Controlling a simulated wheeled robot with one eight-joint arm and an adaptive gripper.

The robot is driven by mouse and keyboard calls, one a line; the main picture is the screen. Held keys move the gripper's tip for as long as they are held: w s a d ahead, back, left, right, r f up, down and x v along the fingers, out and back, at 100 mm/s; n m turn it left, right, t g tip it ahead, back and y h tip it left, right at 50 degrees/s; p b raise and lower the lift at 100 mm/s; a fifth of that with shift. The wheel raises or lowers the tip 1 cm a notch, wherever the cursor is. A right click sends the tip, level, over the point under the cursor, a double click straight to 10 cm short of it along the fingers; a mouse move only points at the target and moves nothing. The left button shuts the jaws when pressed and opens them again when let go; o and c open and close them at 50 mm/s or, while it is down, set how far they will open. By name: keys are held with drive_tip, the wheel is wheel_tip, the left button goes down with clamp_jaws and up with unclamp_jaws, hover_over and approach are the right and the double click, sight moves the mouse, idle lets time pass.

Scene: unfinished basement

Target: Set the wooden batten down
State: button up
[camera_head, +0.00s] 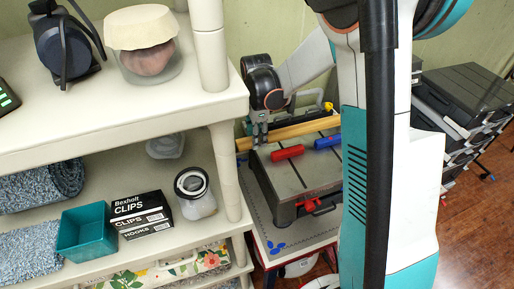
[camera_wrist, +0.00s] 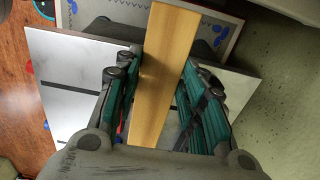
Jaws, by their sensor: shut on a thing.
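The wooden batten (camera_head: 300,129) is a long, pale yellow-brown bar. In the head view it lies across the back of the grey slotted-top machine (camera_head: 315,168), its right end running behind my arm. My gripper (camera_head: 260,138) is shut on the batten near its left part, fingers pointing down. In the wrist view the batten (camera_wrist: 164,75) runs lengthwise between the green-padded fingers of my gripper (camera_wrist: 161,70), with the metal top (camera_wrist: 75,70) below. I cannot tell whether the batten touches that top.
A red bar (camera_head: 288,152) and a blue bar (camera_head: 327,142) lie on the machine top. The machine stands on a small table (camera_head: 262,222). Cream shelving (camera_head: 215,105) with jars and boxes stands close on the left. Stacked dark cases (camera_head: 465,95) stand at right.

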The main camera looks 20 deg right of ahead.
drive_tip(key=shift+f+b, duration=0.4)
drive_tip(key=shift+f, duration=2.3)
drive_tip(key=o, duration=1.1)
drive_tip(key=shift+o, duration=0.2)
